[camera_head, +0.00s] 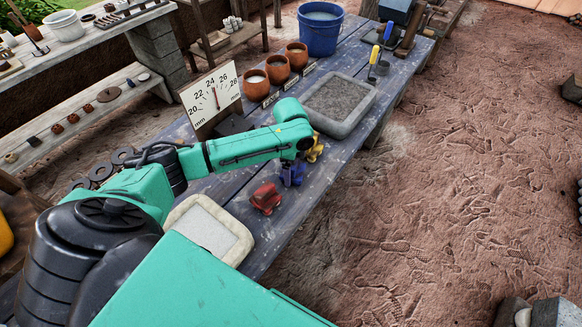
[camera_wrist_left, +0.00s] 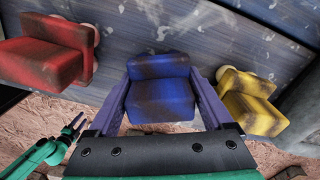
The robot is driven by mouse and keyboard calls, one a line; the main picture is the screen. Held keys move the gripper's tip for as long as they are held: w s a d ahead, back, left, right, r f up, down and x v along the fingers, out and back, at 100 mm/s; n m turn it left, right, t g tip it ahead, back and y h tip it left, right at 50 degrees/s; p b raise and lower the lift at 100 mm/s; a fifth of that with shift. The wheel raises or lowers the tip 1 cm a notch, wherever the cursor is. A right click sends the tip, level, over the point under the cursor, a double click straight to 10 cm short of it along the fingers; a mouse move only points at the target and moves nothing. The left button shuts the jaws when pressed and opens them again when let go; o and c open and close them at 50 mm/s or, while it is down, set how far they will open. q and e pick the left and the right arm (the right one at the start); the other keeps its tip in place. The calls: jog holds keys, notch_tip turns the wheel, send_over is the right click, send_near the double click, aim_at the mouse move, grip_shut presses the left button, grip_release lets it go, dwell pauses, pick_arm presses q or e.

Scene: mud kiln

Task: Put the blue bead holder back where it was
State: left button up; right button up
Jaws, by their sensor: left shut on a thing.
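The blue bead holder (camera_wrist_left: 160,95) is between the two fingers of my left gripper (camera_wrist_left: 161,78), which is shut on it. In the head view the blue holder (camera_head: 292,175) shows below my left wrist, at the right edge of the bench. The frames do not show clearly whether it touches the bench top. The red bead holder (camera_head: 265,198) stands nearer to me, and the yellow bead holder (camera_head: 315,149) stands farther along. In the left wrist view, red (camera_wrist_left: 45,55) is left and yellow (camera_wrist_left: 252,103) right. My right gripper (camera_wrist_left: 78,124) is small there, empty, with its fingers apart.
The blue-grey bench (camera_head: 300,205) carries a grey tray (camera_head: 327,128), a pale tray (camera_head: 237,249) and a dial gauge board (camera_head: 211,97). Orange pots (camera_head: 278,70) and a blue bucket (camera_head: 320,35) stand farther back. Right of the bench is open earth floor.

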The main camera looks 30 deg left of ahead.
pick_arm(q)
jog(key=o, duration=1)
jog(key=shift+c, duration=0.2)
notch_tip(320, 180, up, 12)
jog(key=shift+r+b, duration=0.1)
jog(key=shift+b, duration=0.3)
